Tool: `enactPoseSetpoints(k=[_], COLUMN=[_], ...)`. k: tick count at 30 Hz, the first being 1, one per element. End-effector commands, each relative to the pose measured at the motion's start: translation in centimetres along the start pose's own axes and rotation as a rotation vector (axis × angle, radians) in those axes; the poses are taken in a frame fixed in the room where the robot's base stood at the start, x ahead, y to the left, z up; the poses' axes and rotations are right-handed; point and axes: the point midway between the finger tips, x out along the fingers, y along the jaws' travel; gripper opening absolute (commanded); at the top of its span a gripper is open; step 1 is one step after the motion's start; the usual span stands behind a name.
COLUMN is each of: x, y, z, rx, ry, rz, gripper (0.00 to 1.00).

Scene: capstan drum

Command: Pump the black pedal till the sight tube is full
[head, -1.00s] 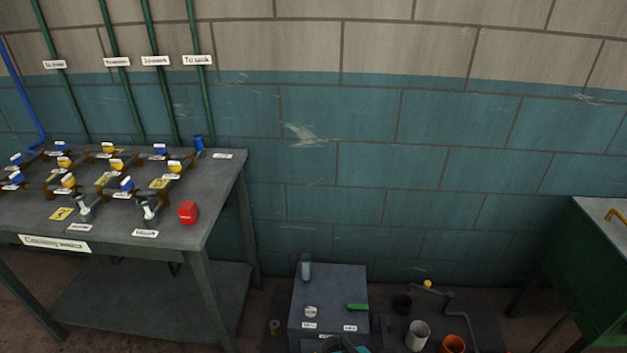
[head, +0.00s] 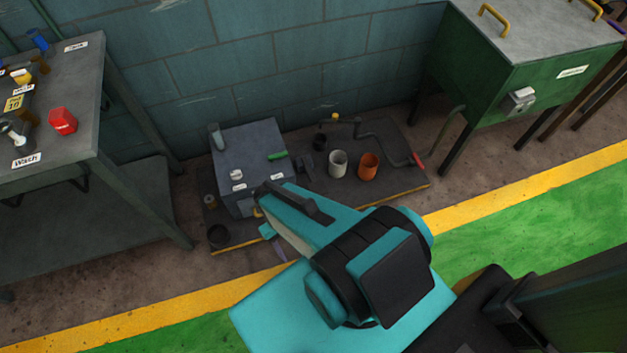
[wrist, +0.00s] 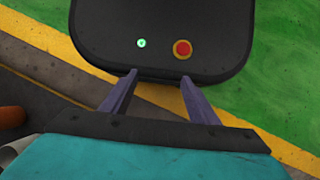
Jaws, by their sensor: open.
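A grey box (head: 262,138) stands on a dark base plate (head: 395,180) on the floor by the wall. I cannot make out the black pedal; my teal arm covers the box's front right area. My gripper (wrist: 159,76) is open and empty in the wrist view, its two purple fingers apart above the floor. In the head view it is mostly hidden behind my arm.
A white cup (head: 338,163), an orange cup (head: 368,166) and a crank with a red handle (head: 419,160) are right of the box. A bench (head: 75,110) stands left, a green cabinet (head: 520,85) right. The green floor in front is clear.

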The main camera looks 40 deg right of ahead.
Motion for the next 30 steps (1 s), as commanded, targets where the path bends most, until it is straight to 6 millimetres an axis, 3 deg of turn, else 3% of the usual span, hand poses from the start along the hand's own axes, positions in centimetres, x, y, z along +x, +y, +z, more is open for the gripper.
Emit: enactPoseSetpoints(k=[1, 10, 30], x=[0.00, 0.00, 0.00], y=[0.00, 0.00, 0.00], z=[0.00, 0.00, 0.00], rx=[0.000, 0.000, 0.000], ry=[0.000, 0.000, 0.000], rz=[0.000, 0.000, 0.000], gripper=[0.50, 0.00, 0.00])
